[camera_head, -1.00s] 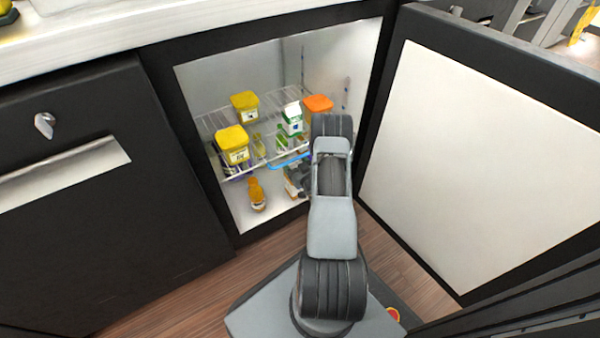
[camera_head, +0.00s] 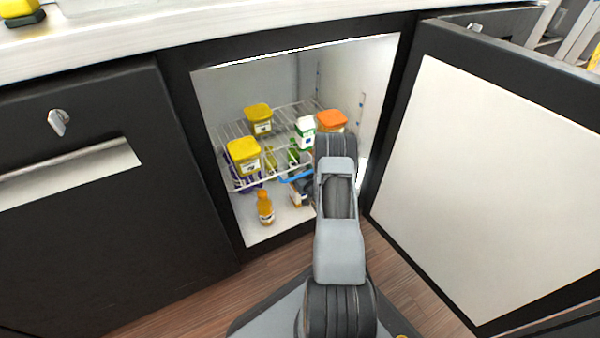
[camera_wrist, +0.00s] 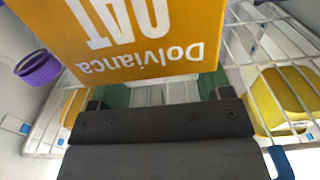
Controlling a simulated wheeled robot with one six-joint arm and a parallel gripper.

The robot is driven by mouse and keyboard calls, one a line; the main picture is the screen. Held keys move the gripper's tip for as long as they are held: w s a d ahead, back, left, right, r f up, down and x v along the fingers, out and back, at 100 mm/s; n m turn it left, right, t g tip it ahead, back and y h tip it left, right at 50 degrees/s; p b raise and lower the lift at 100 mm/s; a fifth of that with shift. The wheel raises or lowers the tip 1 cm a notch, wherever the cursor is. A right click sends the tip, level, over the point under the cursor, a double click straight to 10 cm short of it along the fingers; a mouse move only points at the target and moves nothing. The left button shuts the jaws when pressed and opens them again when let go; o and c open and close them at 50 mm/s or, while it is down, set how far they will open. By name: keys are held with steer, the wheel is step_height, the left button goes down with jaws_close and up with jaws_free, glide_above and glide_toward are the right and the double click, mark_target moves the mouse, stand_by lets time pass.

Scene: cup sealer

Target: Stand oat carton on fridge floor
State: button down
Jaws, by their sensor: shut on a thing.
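The oat carton (camera_wrist: 140,38) is orange with white lettering that reads upside down in the wrist view. My gripper (camera_wrist: 155,92) is shut on it, with a green fingertip showing at each side. In the head view my gripper (camera_head: 301,186) reaches into the open fridge, below the wire shelf. Only a small orange and white part of the carton (camera_head: 296,198) shows there; my arm hides the rest. The fridge floor (camera_head: 257,232) is pale and partly visible. I cannot tell whether the carton touches it.
An orange bottle (camera_head: 265,207) stands on the floor, left of the carton. The wire shelf (camera_head: 237,131) above holds yellow tubs (camera_head: 244,155), an orange-lidded tub (camera_head: 331,121) and a green-white carton (camera_head: 304,132). The open door (camera_head: 480,190) stands right.

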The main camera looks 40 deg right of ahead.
stand_by(0.4)
steer(key=shift+c, duration=0.3)
jaws_free()
steer(key=shift+f, duration=0.1)
steer(key=shift+r, duration=0.2)
steer(key=s+a+p, duration=0.1)
steer(key=s+p, duration=0.3)
steer(key=s, duration=0.8)
steer(key=shift+a+p, duration=0.3)
steer(key=shift+p, duration=0.05)
